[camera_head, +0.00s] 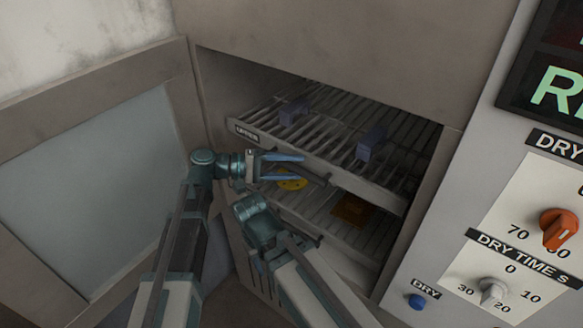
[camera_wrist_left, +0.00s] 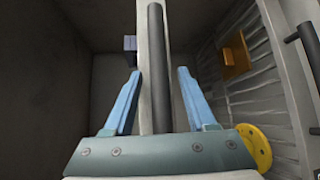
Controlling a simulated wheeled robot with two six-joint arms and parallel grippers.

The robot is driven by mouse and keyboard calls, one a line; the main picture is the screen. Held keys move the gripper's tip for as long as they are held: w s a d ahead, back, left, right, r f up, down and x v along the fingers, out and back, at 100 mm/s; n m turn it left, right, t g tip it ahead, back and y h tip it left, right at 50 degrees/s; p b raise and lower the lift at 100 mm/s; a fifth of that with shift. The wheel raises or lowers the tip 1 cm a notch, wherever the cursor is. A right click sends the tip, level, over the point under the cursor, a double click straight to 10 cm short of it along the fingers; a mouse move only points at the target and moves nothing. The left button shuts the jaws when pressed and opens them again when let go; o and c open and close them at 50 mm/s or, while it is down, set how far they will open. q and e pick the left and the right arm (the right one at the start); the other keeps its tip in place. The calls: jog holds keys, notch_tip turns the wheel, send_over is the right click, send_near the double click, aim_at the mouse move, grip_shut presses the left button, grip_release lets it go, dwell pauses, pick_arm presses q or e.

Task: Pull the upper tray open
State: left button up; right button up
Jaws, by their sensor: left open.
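The upper tray (camera_head: 319,160) is a wire rack with a front plate labelled "UPPER", inside the open cabinet. Its dark bar handle (camera_head: 315,177) is on the front plate; it also shows in the left wrist view (camera_wrist_left: 156,50). My left gripper (camera_head: 302,168) is open in front of the upper tray at the handle. In the left wrist view the handle lies lengthwise between the two blue fingers (camera_wrist_left: 159,73), with visible gaps on both sides. Whether the fingertips reach past the bar is hard to tell. My right gripper does not show.
Blue blocks (camera_head: 372,141) stand on the upper tray. Below is a lower tray (camera_head: 315,212) with a yellow disc (camera_head: 293,183) and an orange block (camera_head: 352,210). The cabinet door (camera_head: 95,190) stands open at left. A control panel (camera_head: 500,230) is at right.

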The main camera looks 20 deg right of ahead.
pick_arm(q)
grip_shut()
dwell(1.4)
